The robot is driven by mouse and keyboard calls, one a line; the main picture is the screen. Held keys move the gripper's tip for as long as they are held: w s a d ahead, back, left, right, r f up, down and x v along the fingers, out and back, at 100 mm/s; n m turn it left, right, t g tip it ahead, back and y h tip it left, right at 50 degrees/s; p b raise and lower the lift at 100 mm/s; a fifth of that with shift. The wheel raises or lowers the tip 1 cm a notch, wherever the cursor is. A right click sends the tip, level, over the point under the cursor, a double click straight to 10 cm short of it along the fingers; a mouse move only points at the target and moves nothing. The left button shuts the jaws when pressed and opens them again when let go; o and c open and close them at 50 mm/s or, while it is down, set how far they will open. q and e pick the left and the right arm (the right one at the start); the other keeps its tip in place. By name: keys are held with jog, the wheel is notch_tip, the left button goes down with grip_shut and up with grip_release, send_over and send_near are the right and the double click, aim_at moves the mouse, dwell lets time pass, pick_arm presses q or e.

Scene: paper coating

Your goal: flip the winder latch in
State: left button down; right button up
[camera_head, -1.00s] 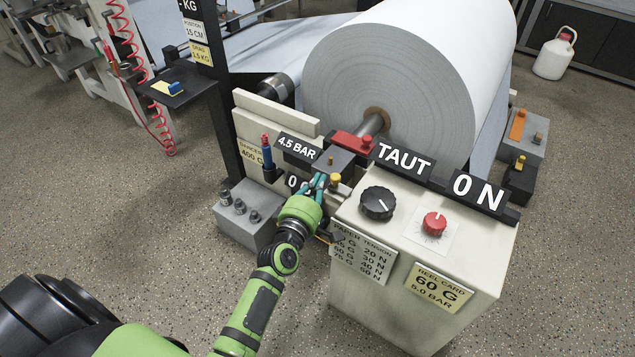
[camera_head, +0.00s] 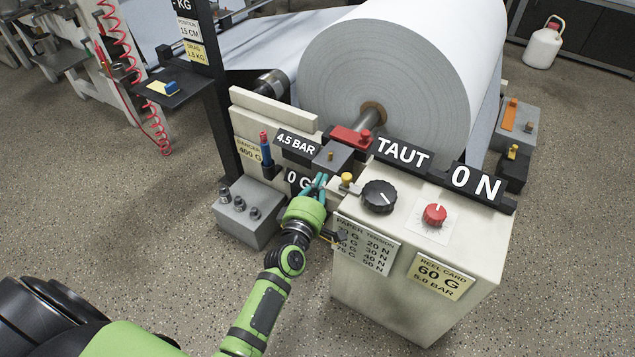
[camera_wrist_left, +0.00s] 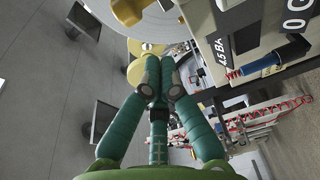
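A small yellow knob (camera_head: 347,178) on a short pale lever sits at the left top edge of the cream control box; I take it to be the winder latch. My left gripper (camera_head: 321,179) reaches in from below, its teal fingertips just left of the knob and apart from it in the head view. In the left wrist view the fingertips (camera_wrist_left: 159,70) are close together, with nothing clearly between them. A yellow piece (camera_wrist_left: 136,72) shows just beyond them; whether they touch it is unclear. My right gripper is not in view.
The cream control box (camera_head: 400,285) carries a black dial (camera_head: 379,196) and a red knob (camera_head: 434,214). A grey block (camera_head: 333,157) and a red block (camera_head: 350,137) sit by the large paper roll's shaft (camera_head: 369,120). A grey bolt box (camera_head: 245,226) stands to the left.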

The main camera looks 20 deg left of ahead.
pick_arm(q)
jog(key=s+p, duration=0.1)
jog(key=s, duration=0.9)
jog(key=shift+s+r, duration=0.15)
jog(key=shift+s, duration=0.05)
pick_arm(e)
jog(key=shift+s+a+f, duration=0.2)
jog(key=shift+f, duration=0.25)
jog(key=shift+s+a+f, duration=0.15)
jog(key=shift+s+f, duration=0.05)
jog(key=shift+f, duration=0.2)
pick_arm(q)
jog(key=shift+a, duration=0.1)
